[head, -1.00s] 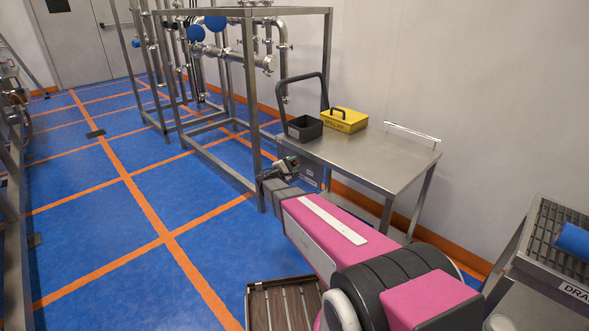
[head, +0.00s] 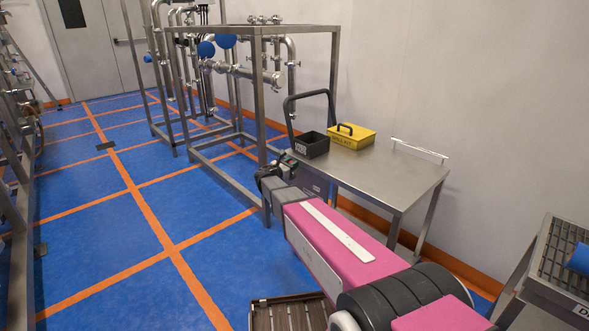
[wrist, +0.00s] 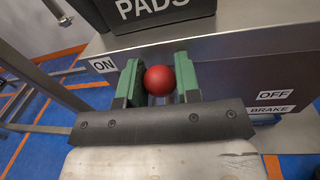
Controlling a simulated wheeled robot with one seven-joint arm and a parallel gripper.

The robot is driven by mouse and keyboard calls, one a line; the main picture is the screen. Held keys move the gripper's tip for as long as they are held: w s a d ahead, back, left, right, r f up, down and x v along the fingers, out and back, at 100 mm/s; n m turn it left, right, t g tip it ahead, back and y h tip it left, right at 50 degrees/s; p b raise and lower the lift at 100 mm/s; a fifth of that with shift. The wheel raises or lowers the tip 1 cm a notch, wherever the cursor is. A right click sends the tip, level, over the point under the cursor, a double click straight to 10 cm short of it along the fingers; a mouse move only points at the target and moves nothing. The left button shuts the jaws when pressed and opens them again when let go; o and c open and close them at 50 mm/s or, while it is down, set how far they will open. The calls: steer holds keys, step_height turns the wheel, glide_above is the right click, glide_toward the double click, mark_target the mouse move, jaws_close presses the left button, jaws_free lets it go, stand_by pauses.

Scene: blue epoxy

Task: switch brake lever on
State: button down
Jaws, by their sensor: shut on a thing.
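The brake lever's round red knob (wrist: 160,80) shows in the wrist view in front of the steel cart's side panel. The lever's shaft is hidden. My gripper (wrist: 158,72) is shut on the knob, with one green finger on each side. The ON label (wrist: 103,65) is to the left of the knob and closer to it. The OFF label (wrist: 273,95) and the BRAKE label (wrist: 272,109) are to the right. In the head view my gripper (head: 284,164) is at the cart's near left corner, and the knob cannot be made out.
The steel cart (head: 395,185) carries a black bin (head: 312,146) and a yellow box (head: 352,137). A pipe frame (head: 262,110) stands close behind my gripper. A slatted tray (head: 290,315) and a grated drain table (head: 545,290) are nearer.

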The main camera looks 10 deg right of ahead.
steer(key=shift+w+a+r+n, duration=0.1)
steer(key=shift+w+a+n, duration=0.35)
steer(key=shift+n, duration=0.3)
steer(key=shift+w+a+n, duration=0.25)
steer(key=shift+w+n, duration=0.3)
steer(key=shift+n, duration=0.2)
steer(key=c, duration=0.8)
jaws_free()
steer(key=v, duration=1)
steer(key=shift+s+a+r, duration=0.2)
steer(key=shift+s+a, duration=0.05)
steer(key=shift+a, duration=0.05)
